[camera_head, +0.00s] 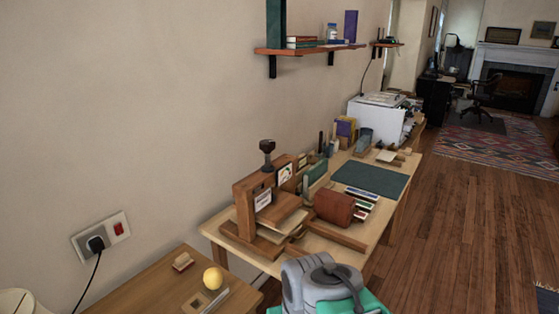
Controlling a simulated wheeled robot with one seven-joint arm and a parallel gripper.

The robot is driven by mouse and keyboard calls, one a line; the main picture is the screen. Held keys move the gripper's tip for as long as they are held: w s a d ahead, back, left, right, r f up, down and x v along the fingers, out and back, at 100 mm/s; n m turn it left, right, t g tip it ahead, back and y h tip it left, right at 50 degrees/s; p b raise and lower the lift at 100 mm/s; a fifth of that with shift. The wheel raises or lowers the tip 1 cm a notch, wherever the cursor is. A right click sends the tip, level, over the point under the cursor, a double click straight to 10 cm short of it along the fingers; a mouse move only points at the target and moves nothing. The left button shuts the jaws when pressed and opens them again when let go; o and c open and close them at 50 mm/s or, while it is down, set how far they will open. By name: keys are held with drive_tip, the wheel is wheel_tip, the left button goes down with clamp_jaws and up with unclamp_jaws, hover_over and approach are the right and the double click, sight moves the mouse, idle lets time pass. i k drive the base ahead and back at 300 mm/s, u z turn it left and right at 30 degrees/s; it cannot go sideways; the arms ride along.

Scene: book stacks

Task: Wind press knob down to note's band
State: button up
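The wooden press (246,203) stands at the near left end of the workbench, against the wall. Its black knob (267,146) sits on a short post at the top of the frame, clear of anything around it. A white label (263,200) is on the front of the press. A small white note with coloured marks (285,172) is at its upper right; its bands are too small to read. Grey rounded links of my arm show at the bottom centre, in front of the bench. My gripper's fingers are not in view.
A reddish-brown roll (334,208) and coloured strips (361,204) lie right of the press. A dark green mat (370,179) lies farther back. A shelf (308,49) hangs above. Open wooden floor lies right.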

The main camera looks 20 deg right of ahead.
sight(267, 146)
drive_tip(key=u, duration=0.1)
drive_tip(key=k, duration=0.45)
drive_tip(key=z, duration=0.75)
drive_tip(key=i, duration=0.95)
drive_tip(key=u, duration=0.7)
